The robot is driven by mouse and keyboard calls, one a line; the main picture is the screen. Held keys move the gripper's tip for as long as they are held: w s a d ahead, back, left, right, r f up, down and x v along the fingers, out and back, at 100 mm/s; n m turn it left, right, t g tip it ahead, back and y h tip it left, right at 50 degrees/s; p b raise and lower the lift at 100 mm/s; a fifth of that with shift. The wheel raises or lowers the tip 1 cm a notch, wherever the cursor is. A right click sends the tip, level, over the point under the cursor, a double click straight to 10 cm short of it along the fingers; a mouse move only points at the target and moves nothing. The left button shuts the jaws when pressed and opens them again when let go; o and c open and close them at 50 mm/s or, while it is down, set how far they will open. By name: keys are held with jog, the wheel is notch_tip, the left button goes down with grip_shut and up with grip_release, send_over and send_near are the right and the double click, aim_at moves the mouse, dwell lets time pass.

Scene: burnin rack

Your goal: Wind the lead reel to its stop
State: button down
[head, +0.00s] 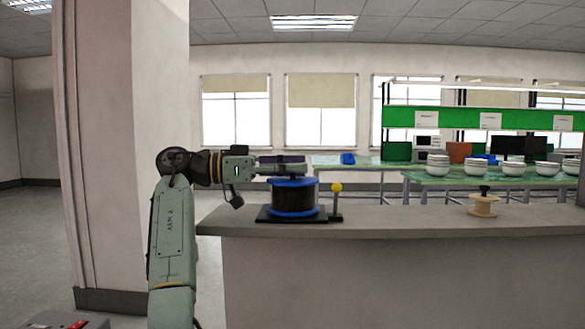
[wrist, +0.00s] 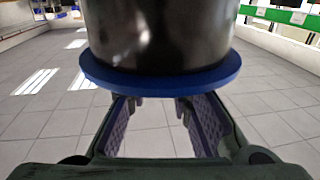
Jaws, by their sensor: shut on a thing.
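The lead reel (head: 294,198) has a black drum between two blue flanges. It sits upright on a black base on the grey counter. A short post with a yellow ball (head: 336,188) stands on the base's right end. My gripper (head: 296,165) reaches in from the left, level, just over the reel's top flange. In the wrist view the black drum and one blue flange (wrist: 160,78) of the reel fill the top middle. My two purple-padded fingers (wrist: 158,105) run up to the flange edge. They are shut on a part of the reel that the flange hides.
The counter (head: 400,218) is mostly clear to the right, with a small tan spool (head: 484,206) on it. Behind are green-topped benches with several white bowls. A pinkish pillar (head: 105,150) stands to the left of my arm.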

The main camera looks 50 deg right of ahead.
jog(key=c, duration=1.5)
grip_release()
jog(key=shift+o, duration=0.2)
jog(key=shift+a, duration=0.1)
jog(key=v, duration=0.7)
jog(key=shift+w+a, duration=0.1)
